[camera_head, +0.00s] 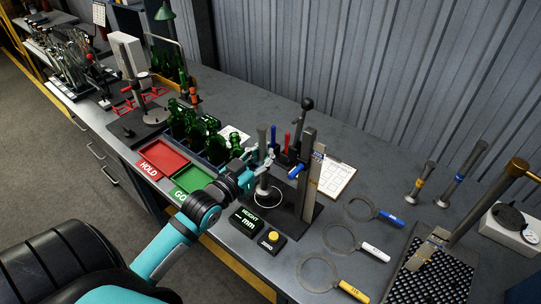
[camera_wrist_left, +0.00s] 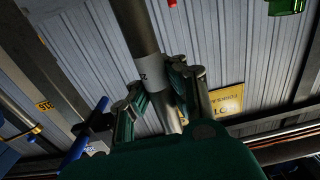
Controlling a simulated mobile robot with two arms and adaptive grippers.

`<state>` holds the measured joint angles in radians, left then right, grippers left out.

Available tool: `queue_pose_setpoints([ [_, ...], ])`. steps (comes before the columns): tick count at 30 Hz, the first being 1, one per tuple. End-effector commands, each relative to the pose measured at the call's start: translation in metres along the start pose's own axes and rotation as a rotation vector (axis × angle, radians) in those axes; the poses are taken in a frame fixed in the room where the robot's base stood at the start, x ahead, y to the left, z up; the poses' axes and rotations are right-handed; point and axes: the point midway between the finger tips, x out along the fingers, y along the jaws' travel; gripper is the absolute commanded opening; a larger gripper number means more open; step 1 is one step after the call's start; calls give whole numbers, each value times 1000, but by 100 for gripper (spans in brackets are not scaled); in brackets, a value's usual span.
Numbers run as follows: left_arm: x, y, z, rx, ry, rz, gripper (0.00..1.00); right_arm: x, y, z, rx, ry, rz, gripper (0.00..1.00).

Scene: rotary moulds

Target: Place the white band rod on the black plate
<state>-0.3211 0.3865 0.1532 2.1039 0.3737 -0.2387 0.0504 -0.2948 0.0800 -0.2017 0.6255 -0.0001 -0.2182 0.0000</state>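The white band rod (camera_head: 262,133) is a grey upright rod, partly hidden by my left gripper in the head view. In the left wrist view the white band rod (camera_wrist_left: 136,28) runs between the fingers, its white band beside them. My left gripper (camera_head: 256,157) is closed around the rod; it also shows in the left wrist view (camera_wrist_left: 160,92). The black plate (camera_head: 298,212) is the base under the upright gauge column, with a pale ring on it. The rod's lower end is over the ring; I cannot tell whether it touches the plate. My right gripper is out of view.
The gauge column (camera_head: 310,175) stands close right of the gripper. The height display (camera_head: 247,222) and yellow button (camera_head: 272,236) are in front. Green bottles (camera_head: 195,130) and red and green trays (camera_head: 163,158) lie left. Ring gauges (camera_head: 340,237) and two banded rods (camera_head: 462,175) are right.

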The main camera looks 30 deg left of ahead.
Motion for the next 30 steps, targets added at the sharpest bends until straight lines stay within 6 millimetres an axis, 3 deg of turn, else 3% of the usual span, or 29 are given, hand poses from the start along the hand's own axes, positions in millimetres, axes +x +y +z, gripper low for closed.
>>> queue_pose_setpoints([
  [6, 20, 0, 2, 0, 2, 0, 0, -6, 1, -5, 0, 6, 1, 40],
  [15, 20, 1, 35, 0, 1, 0, 0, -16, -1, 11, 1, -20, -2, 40],
  [25, 20, 1, 39, 1, 3, 0, 0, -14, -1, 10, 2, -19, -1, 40],
  [30, 20, 1, 40, 0, -1, 0, 23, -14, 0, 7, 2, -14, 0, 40],
])
